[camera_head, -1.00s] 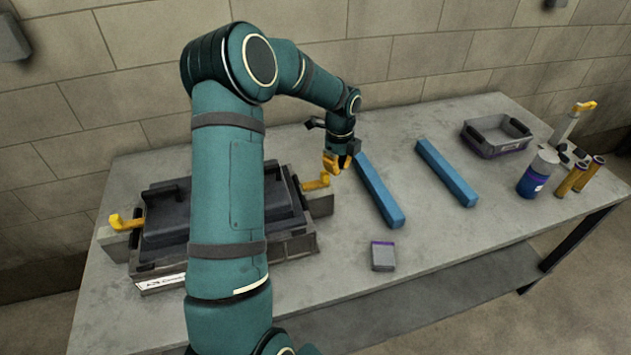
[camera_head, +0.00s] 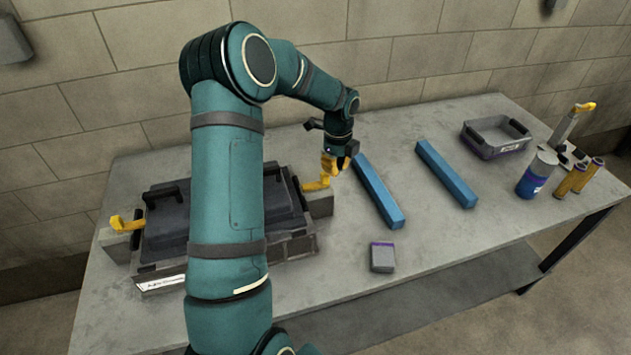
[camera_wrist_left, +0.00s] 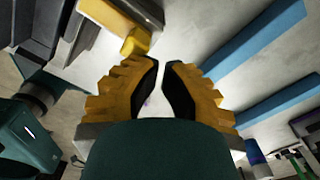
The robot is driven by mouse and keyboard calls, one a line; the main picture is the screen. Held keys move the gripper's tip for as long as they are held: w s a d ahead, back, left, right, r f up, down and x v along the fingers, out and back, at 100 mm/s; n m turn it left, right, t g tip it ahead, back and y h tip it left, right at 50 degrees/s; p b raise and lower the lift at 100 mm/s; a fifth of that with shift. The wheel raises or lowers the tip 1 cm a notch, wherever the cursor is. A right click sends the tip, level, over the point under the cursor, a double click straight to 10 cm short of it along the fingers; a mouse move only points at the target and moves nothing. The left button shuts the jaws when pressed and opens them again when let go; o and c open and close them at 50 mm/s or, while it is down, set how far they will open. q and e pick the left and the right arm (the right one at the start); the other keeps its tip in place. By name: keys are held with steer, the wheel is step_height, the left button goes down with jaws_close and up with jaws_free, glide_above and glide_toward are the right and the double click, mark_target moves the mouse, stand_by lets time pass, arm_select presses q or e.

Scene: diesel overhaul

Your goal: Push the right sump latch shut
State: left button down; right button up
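The sump (camera_head: 165,250) is a dark, lidded box at the left of the table. Its right latch (camera_head: 317,184) is a yellow lever on a grey block at the sump's right side; the lever also shows in the left wrist view (camera_wrist_left: 136,40). A similar yellow left latch (camera_head: 126,224) stands on the other side. My left gripper (camera_head: 336,165) is just beyond and to the right of the right latch, close to it. In the left wrist view its yellow ribbed fingers (camera_wrist_left: 161,68) nearly meet at the tips, with nothing between them. I cannot tell whether it touches the lever. My right gripper is out of view.
Two blue bars (camera_head: 377,192) (camera_head: 446,174) lie right of the gripper. A small grey box (camera_head: 382,257) sits near the front edge. A grey tray (camera_head: 492,147), a blue-labelled can (camera_head: 534,180) and brown cylinders (camera_head: 580,180) stand at the right. My arm hides part of the sump.

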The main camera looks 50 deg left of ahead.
mark_target(324, 174)
arm_select(q)
steer(key=shift+s+a, duration=0.3)
steer(key=shift+s, duration=0.3)
steer(key=shift+s+a, duration=0.3)
steer(key=shift+s, duration=0.25)
steer(key=shift+s+a, duration=0.15)
steer(key=shift+s, duration=0.15)
steer(key=shift+s+a, duration=0.2)
steer(key=shift+s, duration=0.2)
steer(key=shift+p, duration=0.3)
steer(key=shift+s+a+p, duration=0.15)
steer(key=shift+s+a, duration=0.2)
steer(key=shift+s, duration=0.3)
steer(key=shift+s+a+p, duration=0.1)
steer(key=shift+s+a, duration=0.2)
steer(key=shift+s, duration=0.35)
steer(key=shift+s+a+p, duration=0.15)
steer(key=shift+s+a, duration=0.2)
steer(key=shift+s, duration=0.3)
